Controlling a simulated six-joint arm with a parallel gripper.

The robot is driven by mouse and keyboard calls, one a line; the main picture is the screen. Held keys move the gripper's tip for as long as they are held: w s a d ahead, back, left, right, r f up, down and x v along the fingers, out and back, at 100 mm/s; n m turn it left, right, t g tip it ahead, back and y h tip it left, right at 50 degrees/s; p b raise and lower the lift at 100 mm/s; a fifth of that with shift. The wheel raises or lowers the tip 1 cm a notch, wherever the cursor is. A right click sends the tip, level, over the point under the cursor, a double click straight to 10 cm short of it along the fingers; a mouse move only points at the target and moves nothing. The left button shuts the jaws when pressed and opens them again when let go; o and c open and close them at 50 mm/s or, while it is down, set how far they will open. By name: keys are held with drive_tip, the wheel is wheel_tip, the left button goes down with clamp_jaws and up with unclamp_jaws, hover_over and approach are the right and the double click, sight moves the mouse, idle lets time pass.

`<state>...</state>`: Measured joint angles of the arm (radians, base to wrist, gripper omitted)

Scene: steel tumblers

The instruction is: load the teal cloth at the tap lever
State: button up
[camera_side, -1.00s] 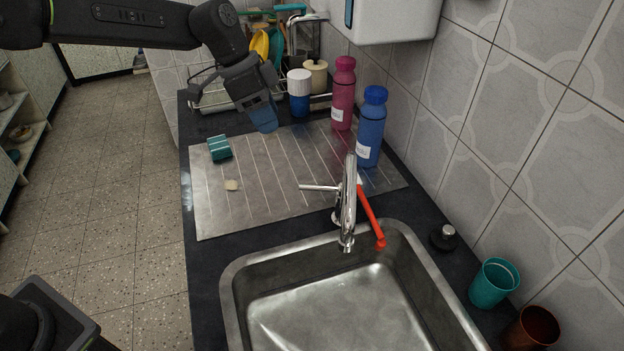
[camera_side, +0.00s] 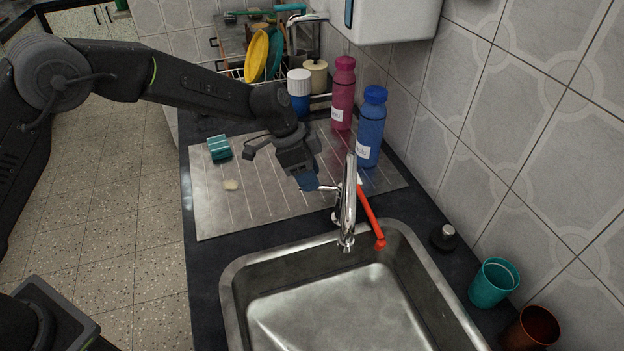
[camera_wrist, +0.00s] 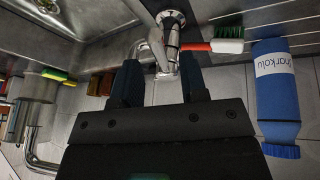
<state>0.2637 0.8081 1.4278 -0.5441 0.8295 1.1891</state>
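The tap (camera_side: 347,205) is chrome and upright at the back of the sink, and its lever (camera_side: 326,188) points left. My gripper (camera_side: 307,183) is at the lever's free end. In the wrist view my gripper (camera_wrist: 160,82) has its two dark blue fingers apart, with the tap (camera_wrist: 163,48) just beyond the gap and no cloth between them. Whether a finger touches the lever, I cannot tell. A folded teal block (camera_side: 219,147), the only cloth-like thing I see, lies on the drainboard's far left, away from my gripper. I cannot make out its fabric.
Blue (camera_side: 372,125) and pink (camera_side: 343,92) bottles stand behind the tap. A red-handled brush (camera_side: 371,217) lies close to the tap's right. Teal (camera_side: 493,283) and copper (camera_side: 530,329) tumblers stand right of the sink.

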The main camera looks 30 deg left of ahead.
drive_tip(key=shift+x, duration=0.9)
clamp_jaws()
